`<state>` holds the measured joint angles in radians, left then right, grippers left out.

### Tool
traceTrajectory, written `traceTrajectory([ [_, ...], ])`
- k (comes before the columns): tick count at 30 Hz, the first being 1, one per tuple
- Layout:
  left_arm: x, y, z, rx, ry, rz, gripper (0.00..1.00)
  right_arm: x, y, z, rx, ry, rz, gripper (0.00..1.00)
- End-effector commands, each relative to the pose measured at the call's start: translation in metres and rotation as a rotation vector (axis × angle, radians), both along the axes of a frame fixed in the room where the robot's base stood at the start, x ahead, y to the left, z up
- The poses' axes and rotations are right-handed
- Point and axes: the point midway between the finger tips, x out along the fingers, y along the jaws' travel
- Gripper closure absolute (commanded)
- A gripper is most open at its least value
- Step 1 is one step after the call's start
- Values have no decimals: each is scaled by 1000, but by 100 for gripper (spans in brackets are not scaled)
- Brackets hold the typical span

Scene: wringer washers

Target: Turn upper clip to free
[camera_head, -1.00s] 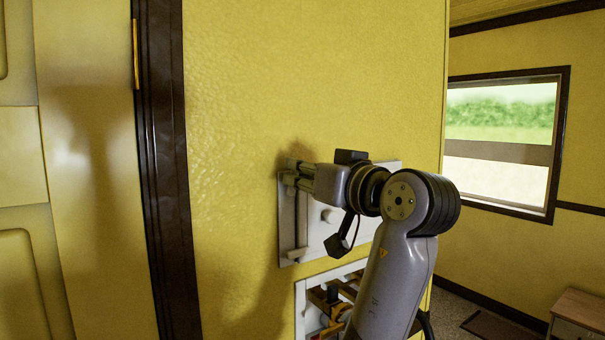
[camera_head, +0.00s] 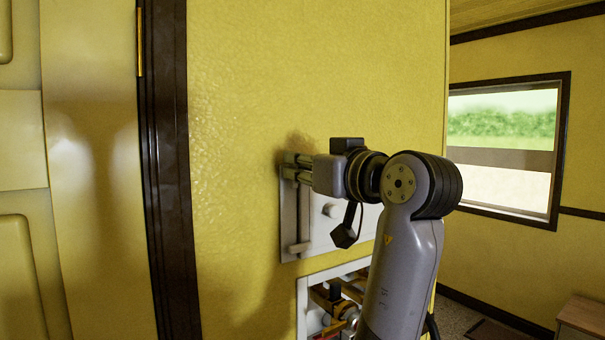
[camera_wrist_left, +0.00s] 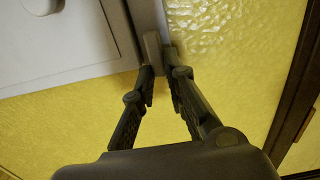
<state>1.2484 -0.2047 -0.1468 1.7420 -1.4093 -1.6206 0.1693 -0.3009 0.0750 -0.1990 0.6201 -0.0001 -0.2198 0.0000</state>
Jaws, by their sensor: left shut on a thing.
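A pale panel (camera_head: 290,222) is on the yellow wall, with a round knob (camera_head: 330,211) and a small block low on its left side (camera_head: 298,248). My left gripper (camera_head: 288,166) is at the panel's upper left corner, its fingers pointing left. In the left wrist view, the upper clip (camera_wrist_left: 152,48) is a small grey block at the panel's edge. The fingers of my left gripper (camera_wrist_left: 164,76) are shut on it, one on each side. In the head view the clip is hidden by the fingers. My right gripper is not in view.
Below the panel is a white-framed opening (camera_head: 301,305) with pipes and brass-coloured fittings. A dark door frame (camera_head: 168,170) and pale door stand at left. A window (camera_head: 502,150) and a low wooden cabinet (camera_head: 583,318) are at right. The wall above the panel is clear.

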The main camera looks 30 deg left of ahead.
Motion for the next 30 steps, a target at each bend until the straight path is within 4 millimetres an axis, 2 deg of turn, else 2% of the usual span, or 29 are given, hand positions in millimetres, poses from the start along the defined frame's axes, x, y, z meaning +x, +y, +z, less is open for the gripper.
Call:
traceTrajectory([
  [4,0,0,1,-2,-3,-1,100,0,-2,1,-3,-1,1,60],
  [5,0,0,1,-2,-3,-1,87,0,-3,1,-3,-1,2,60],
  [14,0,0,0,-2,-1,0,68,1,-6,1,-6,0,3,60],
  [23,-1,-1,0,-2,0,-1,68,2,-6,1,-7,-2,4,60],
  [26,-3,-10,0,-2,0,-3,68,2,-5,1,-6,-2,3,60],
  [30,-12,-32,0,-2,0,-5,68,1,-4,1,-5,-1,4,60],
])
